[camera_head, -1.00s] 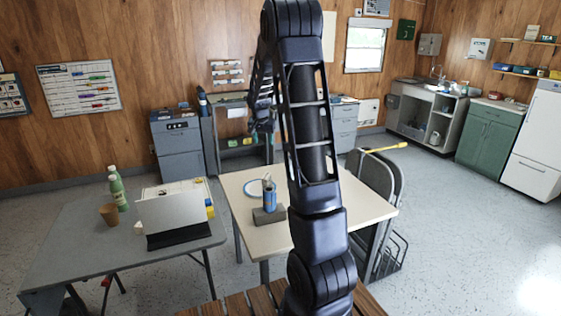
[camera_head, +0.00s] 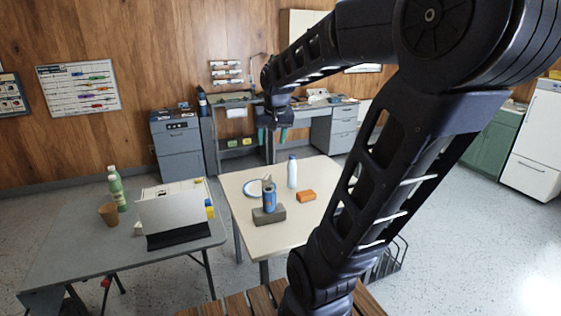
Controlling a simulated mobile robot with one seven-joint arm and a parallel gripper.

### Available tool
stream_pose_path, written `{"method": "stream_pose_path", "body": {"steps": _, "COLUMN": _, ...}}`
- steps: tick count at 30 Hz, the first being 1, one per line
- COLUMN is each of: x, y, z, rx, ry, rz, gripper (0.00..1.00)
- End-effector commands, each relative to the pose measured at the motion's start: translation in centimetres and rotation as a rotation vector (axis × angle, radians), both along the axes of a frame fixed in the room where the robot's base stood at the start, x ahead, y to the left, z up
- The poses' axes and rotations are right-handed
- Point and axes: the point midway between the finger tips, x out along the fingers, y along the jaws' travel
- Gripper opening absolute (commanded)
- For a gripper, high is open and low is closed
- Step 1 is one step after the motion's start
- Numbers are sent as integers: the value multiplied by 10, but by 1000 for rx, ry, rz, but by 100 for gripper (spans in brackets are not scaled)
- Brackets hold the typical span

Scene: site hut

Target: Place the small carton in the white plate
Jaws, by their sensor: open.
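A white plate with a blue rim (camera_head: 251,189) lies on the cream table, partly hidden behind a blue can-like container (camera_head: 269,199). A small orange block-shaped thing (camera_head: 306,196) lies on the same table, right of the plate; it may be the small carton, but it is too small to tell. My gripper (camera_head: 272,137) hangs at the end of my raised arm, above and beyond the plate in the picture. Its teal fingers point down, apart, with nothing between them.
A white bottle (camera_head: 292,173) stands upright behind the orange block. A dark grey block (camera_head: 268,215) sits at the blue container's base. The cream table's (camera_head: 241,234) front is bare. Left, a grey table (camera_head: 75,240) holds a green bottle (camera_head: 117,190), a brown cup (camera_head: 108,214) and a laptop-like panel (camera_head: 172,215).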

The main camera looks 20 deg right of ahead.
Motion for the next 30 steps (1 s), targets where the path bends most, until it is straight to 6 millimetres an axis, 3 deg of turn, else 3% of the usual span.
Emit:
{"method": "stream_pose_path", "body": {"steps": 6, "x": -68, "y": 13, "z": -3, "rx": -21, "ry": -16, "rz": 93, "gripper": 54}}
{"method": "stream_pose_path", "body": {"steps": 12, "x": -113, "y": 21, "z": -13, "rx": -40, "ry": -22, "rz": 163, "gripper": 54}}
{"method": "stream_pose_path", "body": {"steps": 18, "x": -131, "y": 24, "z": -19, "rx": -50, "ry": -22, "rz": 192, "gripper": 54}}
{"method": "stream_pose_path", "body": {"steps": 30, "x": -131, "y": 24, "z": -19, "rx": -50, "ry": -22, "rz": 195, "gripper": 54}}
